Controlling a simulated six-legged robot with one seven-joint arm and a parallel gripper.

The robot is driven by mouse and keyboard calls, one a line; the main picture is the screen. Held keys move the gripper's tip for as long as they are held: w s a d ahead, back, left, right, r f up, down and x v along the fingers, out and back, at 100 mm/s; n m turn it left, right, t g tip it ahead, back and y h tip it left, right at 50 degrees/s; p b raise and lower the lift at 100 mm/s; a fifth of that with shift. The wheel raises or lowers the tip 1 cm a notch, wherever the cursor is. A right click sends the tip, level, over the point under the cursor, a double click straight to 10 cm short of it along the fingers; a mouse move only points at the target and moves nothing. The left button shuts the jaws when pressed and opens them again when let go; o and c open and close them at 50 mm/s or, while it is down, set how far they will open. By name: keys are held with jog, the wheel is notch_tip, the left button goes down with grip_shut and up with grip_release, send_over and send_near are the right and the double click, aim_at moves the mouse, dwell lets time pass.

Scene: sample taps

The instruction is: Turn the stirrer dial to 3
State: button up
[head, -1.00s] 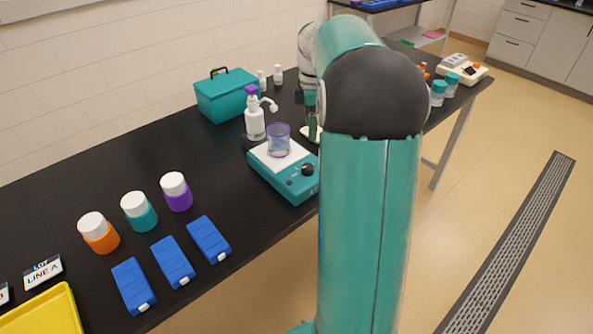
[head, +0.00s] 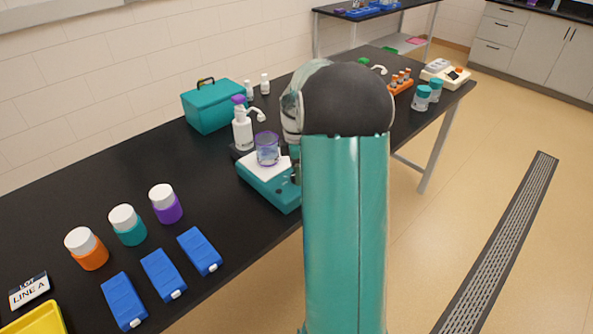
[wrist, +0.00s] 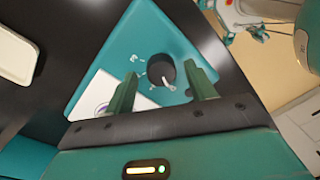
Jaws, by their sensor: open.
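The teal stirrer (head: 262,186) stands near the bench's front edge, with a clear beaker (head: 267,148) on its white top plate. My arm hides its dial in the head view. In the wrist view the round black dial (wrist: 161,70) sits on the teal panel, its white pointer mark aimed toward the picture's lower right. Small white marks show around it, too small to read. My gripper (wrist: 160,70) is open, with one green finger on each side of the dial. I cannot tell whether either finger touches it.
A pump bottle (head: 242,130) and a teal toolbox (head: 212,107) stand behind the stirrer. Lidded jars (head: 128,226) and blue boxes (head: 162,275) are to the left. An orange rack (head: 400,84) stands at the far right. The wrist view shows a pale tray (wrist: 15,56).

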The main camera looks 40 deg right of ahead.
jog(key=shift+f, duration=0.25)
jog(key=c, duration=1)
